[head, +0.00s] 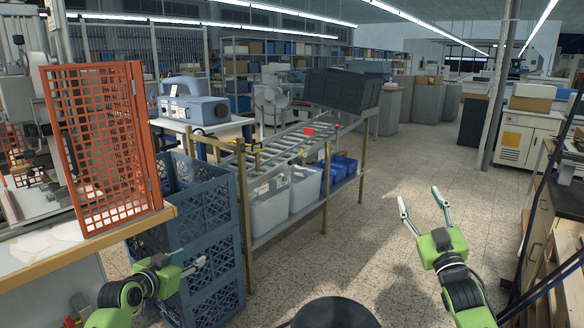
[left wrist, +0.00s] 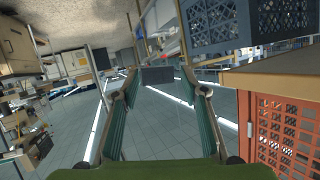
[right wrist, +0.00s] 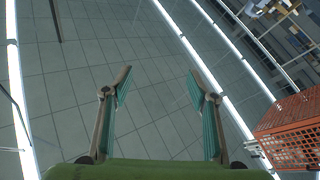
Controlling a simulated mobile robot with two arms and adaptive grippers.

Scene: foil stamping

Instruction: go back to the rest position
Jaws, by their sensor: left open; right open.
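My left gripper (head: 196,266) is low at the left in the head view, in front of the stacked blue-grey crates (head: 205,195). It is seen nearly side-on there. In the left wrist view its two fingers (left wrist: 154,82) stand wide apart with nothing held between them. My right gripper (head: 419,196) is at the lower right of the head view, over the open floor, with its fingers spread and empty. The right wrist view also shows its fingers (right wrist: 160,76) apart and nothing between them.
An orange mesh guard (head: 100,145) stands on a wood-edged table (head: 100,242) at the left. A roller rack (head: 290,145) with bins is beyond the crates.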

